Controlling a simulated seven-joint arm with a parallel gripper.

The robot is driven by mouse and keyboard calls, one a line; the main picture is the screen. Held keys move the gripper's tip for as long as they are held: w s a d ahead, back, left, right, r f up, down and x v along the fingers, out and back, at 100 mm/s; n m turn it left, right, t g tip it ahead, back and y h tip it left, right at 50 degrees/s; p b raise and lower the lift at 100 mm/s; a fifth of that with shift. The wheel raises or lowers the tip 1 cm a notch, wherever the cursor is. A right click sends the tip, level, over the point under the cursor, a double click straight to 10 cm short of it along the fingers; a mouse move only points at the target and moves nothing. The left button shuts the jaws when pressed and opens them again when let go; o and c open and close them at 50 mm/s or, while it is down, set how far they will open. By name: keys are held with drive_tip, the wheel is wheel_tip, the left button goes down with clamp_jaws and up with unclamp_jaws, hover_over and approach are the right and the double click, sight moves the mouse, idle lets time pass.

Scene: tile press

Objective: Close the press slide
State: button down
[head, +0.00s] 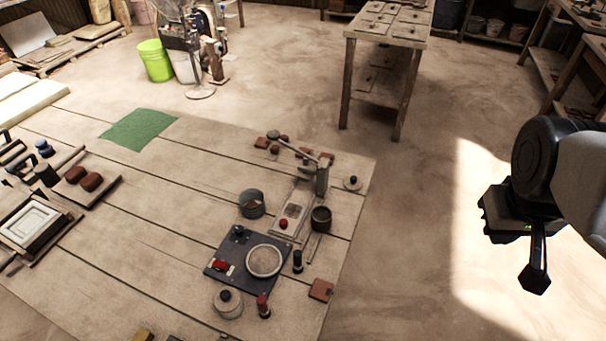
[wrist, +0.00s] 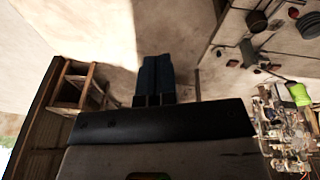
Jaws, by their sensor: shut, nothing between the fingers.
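The tile press (head: 321,178) stands near the right edge of the wooden table, with a long lever reaching up and left. Its slide (head: 292,211) is a pale flat plate that sticks out at the front of the press, toward the lower left. A red knob (head: 283,224) sits near its front end. My gripper (head: 535,280) is at the far right, out past the table edge and well apart from the press. Its fingers are together and empty, and they also show in the wrist view (wrist: 157,68).
A dark metal cup (head: 321,219) stands close to the right of the slide, and a grey tin (head: 252,203) to its left. A dark board (head: 236,262) with a round dish lies in front. The floor between my gripper and the table is clear.

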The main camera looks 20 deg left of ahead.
drive_tip(key=w+a+f+n+h, duration=0.1)
drive_tip(key=w+a+f+n, duration=0.45)
drive_tip(key=a+n, duration=0.3)
drive_tip(key=w+a+f+n, duration=0.5)
drive_tip(key=a+f+n, duration=0.15)
drive_tip(key=a, duration=0.35)
drive_tip(key=s+a+f+n, duration=0.2)
drive_tip(key=a+f+n, duration=0.45)
drive_tip(key=a, duration=0.25)
drive_tip(key=s+a+f+n, duration=0.1)
drive_tip(key=a+f+n, duration=0.55)
drive_tip(key=a, duration=0.35)
drive_tip(key=s+a+r+n+t, duration=0.1)
drive_tip(key=s+a+n, duration=0.1)
drive_tip(key=a, duration=0.5)
drive_tip(key=shift+s+a+t, duration=0.15)
drive_tip(key=shift+a+t, duration=0.15)
drive_tip(key=shift+a, duration=0.1)
hover_over(276, 225)
drive_tip(key=s+d, duration=0.2)
drive_tip(key=s, duration=0.1)
drive_tip(key=shift+s+f, duration=0.2)
drive_tip(key=shift+f, duration=4.4)
